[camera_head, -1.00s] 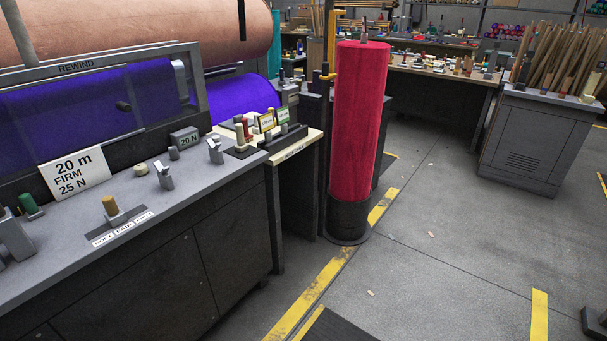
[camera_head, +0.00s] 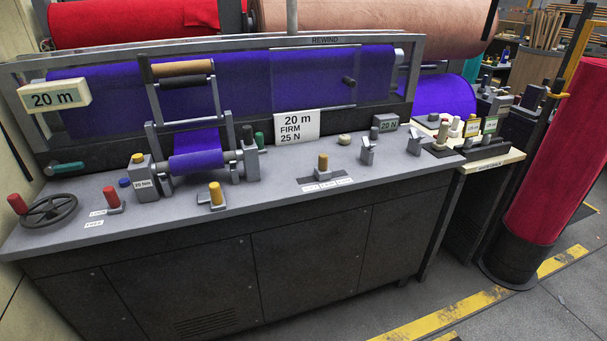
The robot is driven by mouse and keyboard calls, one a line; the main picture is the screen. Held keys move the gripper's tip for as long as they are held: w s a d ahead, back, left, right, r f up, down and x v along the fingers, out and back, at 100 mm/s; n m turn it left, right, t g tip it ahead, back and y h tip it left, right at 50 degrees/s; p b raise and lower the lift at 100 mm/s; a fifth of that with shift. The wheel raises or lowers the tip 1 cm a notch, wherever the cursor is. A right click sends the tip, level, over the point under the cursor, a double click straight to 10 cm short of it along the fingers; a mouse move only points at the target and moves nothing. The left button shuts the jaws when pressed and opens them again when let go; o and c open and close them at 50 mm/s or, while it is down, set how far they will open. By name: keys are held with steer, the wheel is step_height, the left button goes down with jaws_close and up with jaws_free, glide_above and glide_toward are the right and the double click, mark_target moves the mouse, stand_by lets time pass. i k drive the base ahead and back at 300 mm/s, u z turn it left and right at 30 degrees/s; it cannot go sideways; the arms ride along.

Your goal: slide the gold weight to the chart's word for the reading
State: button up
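A gold cylinder (camera_head: 323,161) stands upright on a grey block on the bench. It looks like the gold weight. In front of it runs a white strip (camera_head: 327,184) with three small words, hard to read; the cylinder stands near the strip's middle. A white card (camera_head: 297,127) behind reads "20 m FIRM 25 N". A grey box (camera_head: 389,124) to the right shows "20 N". Small upright cards (camera_head: 472,127) farther right are too small to read; I cannot tell if one is the chart. My gripper is not in view.
Another gold knob (camera_head: 215,194) sits on a grey bracket to the left. A handwheel (camera_head: 48,210) and red knob (camera_head: 112,198) are at the left end. A small lever post (camera_head: 367,150) stands right of the gold cylinder. A red roll (camera_head: 560,160) stands on the floor at right.

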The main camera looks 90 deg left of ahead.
mark_target(321, 173)
steer(key=z, duration=0.6)
steer(key=i, duration=0.1)
steer(key=u, duration=2.1)
steer(key=i, duration=0.25)
steer(key=u, duration=1.65)
steer(key=i, duration=0.6)
steer(key=z, duration=0.2)
steer(key=k, duration=0.55)
steer(key=u, duration=0.2)
steer(key=i, duration=0.4)
